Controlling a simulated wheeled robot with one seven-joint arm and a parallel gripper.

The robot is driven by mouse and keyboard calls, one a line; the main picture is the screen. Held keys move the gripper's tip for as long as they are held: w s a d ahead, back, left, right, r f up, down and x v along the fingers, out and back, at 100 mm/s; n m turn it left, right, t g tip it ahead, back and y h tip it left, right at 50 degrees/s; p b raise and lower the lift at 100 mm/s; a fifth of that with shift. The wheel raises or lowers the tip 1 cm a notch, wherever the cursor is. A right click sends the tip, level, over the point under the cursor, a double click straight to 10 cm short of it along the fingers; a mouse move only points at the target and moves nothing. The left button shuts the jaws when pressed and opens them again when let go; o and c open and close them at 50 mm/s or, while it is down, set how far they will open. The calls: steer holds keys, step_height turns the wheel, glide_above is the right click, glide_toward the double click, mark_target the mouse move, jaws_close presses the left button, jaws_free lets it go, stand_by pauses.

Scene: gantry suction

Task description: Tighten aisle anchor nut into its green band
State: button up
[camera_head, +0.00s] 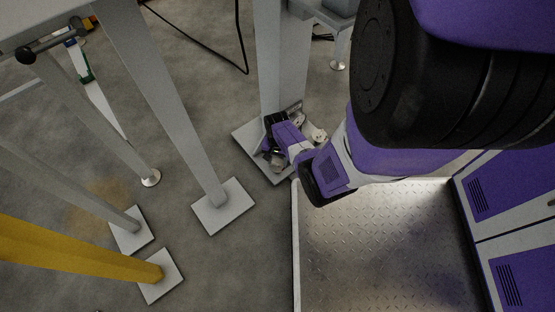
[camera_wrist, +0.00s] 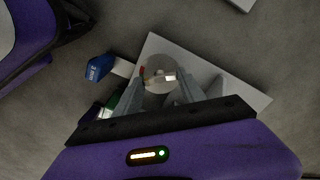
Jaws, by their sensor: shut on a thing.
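My gripper (camera_wrist: 160,80) reaches down over a pale square base plate (camera_wrist: 222,78) at the foot of a grey column. In the wrist view its two grey fingers close on a small pale metal piece, which looks like the anchor nut (camera_wrist: 170,76), over a round grey washer (camera_wrist: 157,88). A small red mark (camera_wrist: 142,70) shows at the left of the nut. A green patch (camera_wrist: 110,104) shows left of the fingers, partly hidden; I cannot tell whether it is the green band. In the head view my gripper (camera_head: 272,142) is at the plate (camera_head: 243,136), with its grip hidden.
A blue piece with a pale end (camera_wrist: 98,68) lies beside the plate. The grey column (camera_head: 283,60) rises behind my gripper. Other legs stand to the left, including a yellow post (camera_head: 80,252). A metal tread platform (camera_head: 375,245) lies at the front. Grey floor is clear between.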

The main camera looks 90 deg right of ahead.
stand_by(0.4)
steer(key=o, duration=1.4)
steer(key=shift+c, duration=0.2)
step_height(320, 180, up, 8)
steer(key=p, duration=0.5)
steer(key=shift+f, duration=0.1)
